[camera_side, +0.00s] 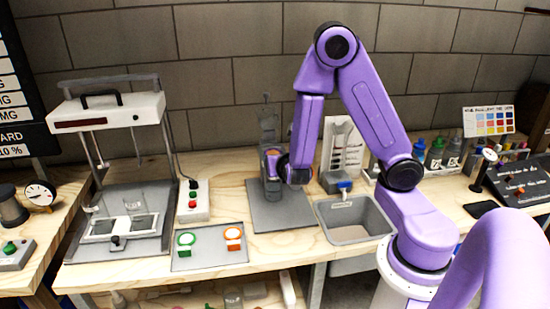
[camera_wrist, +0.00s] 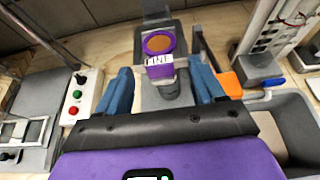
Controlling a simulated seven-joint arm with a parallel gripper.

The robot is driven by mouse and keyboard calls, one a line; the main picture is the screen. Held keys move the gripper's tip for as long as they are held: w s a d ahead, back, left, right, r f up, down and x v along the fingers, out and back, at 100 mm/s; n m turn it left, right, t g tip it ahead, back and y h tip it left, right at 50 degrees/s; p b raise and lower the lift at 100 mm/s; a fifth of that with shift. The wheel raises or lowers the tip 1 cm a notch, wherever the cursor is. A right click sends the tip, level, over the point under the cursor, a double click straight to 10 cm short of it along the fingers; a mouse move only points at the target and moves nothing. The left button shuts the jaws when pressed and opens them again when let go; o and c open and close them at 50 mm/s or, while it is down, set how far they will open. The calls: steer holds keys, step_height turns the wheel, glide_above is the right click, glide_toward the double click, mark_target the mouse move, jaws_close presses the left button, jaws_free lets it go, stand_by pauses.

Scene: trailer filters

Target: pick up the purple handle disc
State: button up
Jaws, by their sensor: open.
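In the side view my gripper (camera_side: 282,166) is close in front of the grey stand (camera_side: 267,125). The disc is small and partly covered there, so contact cannot be told.
A grey sink (camera_side: 355,219) with a blue-handled tap (camera_side: 344,185) is right of the stand. A button box (camera_side: 193,201) and a white-topped apparatus (camera_side: 106,112) stand left.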

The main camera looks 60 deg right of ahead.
steer(key=shift+x, duration=1.55)
steer(key=c, duration=1.1)
steer(key=shift+w+a+r, duration=0.1)
steer(key=shift+r, duration=0.65)
steer(key=s+a+r, duration=0.1)
steer(key=s+r, duration=0.2)
steer(key=s, duration=0.1)
steer(key=s+a+r, duration=0.1)
steer(key=s+r, duration=0.3)
steer(key=s, duration=0.1)
steer(key=s+a+r, duration=0.2)
steer(key=s+r, duration=0.2)
steer(key=shift+s+r, duration=0.1)
steer(key=shift+s, duration=0.2)
